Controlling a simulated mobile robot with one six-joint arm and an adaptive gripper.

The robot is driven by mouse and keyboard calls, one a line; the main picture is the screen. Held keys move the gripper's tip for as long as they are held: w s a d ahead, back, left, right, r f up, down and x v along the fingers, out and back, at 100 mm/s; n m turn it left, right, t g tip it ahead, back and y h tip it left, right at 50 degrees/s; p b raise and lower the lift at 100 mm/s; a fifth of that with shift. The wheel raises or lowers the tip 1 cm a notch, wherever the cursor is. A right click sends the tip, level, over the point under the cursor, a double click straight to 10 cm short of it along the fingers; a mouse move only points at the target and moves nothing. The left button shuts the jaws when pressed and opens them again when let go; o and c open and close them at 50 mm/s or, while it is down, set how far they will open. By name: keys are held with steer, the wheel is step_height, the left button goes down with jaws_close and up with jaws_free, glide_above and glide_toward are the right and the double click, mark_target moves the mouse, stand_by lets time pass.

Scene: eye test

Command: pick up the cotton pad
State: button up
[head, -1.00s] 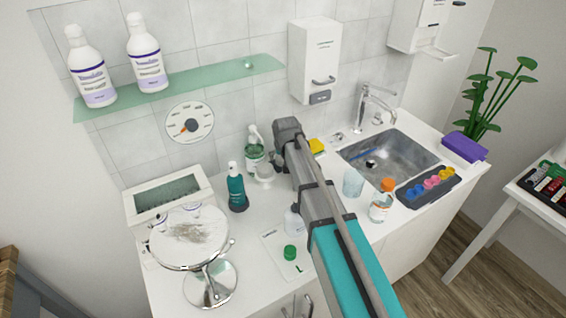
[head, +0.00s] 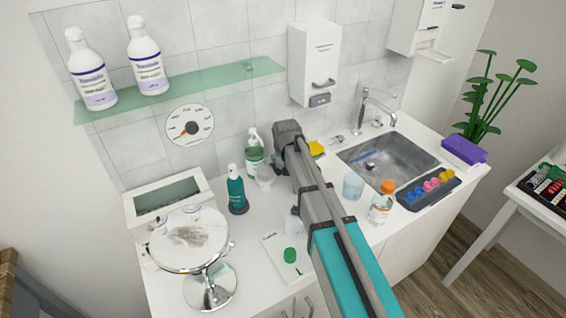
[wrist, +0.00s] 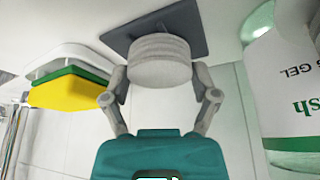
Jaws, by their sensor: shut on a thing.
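The cotton pad is a round white stack of thin layers (wrist: 160,62) in the middle of the wrist view. My gripper (wrist: 160,82) has one finger on each side of it and is shut on it. Behind the pad is a dark grey square plate (wrist: 186,24); I cannot tell whether the pad still touches it. In the head view my own arm reaches over the counter beside the wall, and the fingertips and the pad cannot be made out clearly there.
A gel bottle (wrist: 292,90) stands close on the right in the wrist view; a yellow and green sponge (wrist: 68,92) is on the left. The counter also holds a teal bottle (head: 236,192), a round mirror (head: 188,240), a clear cup (head: 353,185) and an orange-capped bottle (head: 381,205) near the sink (head: 412,150).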

steer(key=shift+r, duration=0.15)
step_height(320, 180, up, 2)
steer(key=shift+p, duration=1.15)
steer(key=s+r+p, duration=0.1)
steer(key=r+p, duration=0.1)
steer(key=s+d+r+p, duration=0.1)
steer(key=s+r+p, duration=0.1)
steer(key=r+p, duration=0.1)
steer(key=s+d+r+p, duration=0.1)
steer(key=s+r+p, duration=0.1)
steer(key=shift+r, duration=0.2)
steer(key=s+d+r+p, duration=0.1)
steer(key=s, duration=0.1)
steer(key=s+d+r+p, duration=0.1)
steer(key=s, duration=0.2)
steer(key=s+d+r+p, duration=0.1)
steer(key=s, duration=0.1)
steer(key=shift+s+d+r+p, duration=0.15)
steer(key=shift+s+d+p, duration=0.2)
steer(key=shift+o, duration=0.2)
steer(key=shift+r, duration=0.1)
steer(key=c, duration=0.4)
